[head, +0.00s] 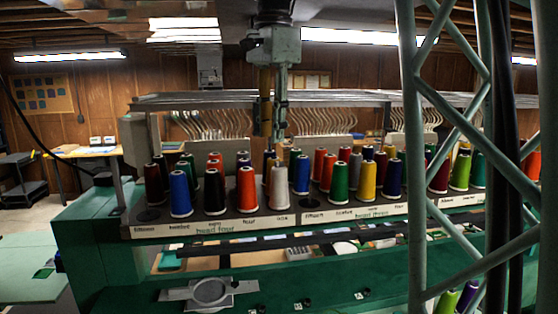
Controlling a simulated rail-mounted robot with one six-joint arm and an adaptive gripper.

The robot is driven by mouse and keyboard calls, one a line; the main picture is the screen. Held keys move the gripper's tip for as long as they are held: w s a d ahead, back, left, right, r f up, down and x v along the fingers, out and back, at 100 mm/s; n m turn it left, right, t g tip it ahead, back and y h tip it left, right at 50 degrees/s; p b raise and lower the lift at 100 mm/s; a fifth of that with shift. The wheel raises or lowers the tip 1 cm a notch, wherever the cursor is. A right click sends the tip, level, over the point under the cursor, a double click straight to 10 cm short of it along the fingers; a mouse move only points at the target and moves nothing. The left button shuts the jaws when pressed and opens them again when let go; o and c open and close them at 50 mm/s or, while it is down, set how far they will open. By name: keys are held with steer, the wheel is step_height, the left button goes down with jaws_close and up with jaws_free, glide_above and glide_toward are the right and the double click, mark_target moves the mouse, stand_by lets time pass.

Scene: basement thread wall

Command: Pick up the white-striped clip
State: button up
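I cannot make out a white-striped clip for sure. Small flat items, including a pale one (299,253) and a light green-white one (345,248), lie in the recess under the spool rack, too small to identify. My gripper (271,138) hangs down from the top centre, over the rear of the spool rack and above the spools. Its fingertips are small and dark against the background, so I cannot tell whether it is open or holds anything.
A labelled rack (220,228) on a green machine carries several thread spools, such as a blue one (180,194) and a white one (279,188). A green lattice post (408,150) blocks the right side. A pale green table (30,250) stands at left.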

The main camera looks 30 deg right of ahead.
steer(key=w+d+r+m+p, duration=0.3)
steer(key=w+d, duration=0.3)
steer(key=w, duration=0.2)
steer(key=shift+w+d+m+g, duration=0.2)
steer(key=shift+d+m+g, duration=0.15)
steer(key=shift+m, duration=0.55)
glide_above(279, 162)
steer(key=shift+w+d+f, duration=0.1)
steer(key=shift+w+f, duration=0.05)
steer(key=shift+f, duration=1.95)
steer(key=shift+w+f, duration=0.1)
steer(key=shift+f, duration=2.05)
steer(key=shift+f, duration=0.15)
steer(key=shift+s+f, duration=0.2)
steer(key=shift+f, duration=2.25)
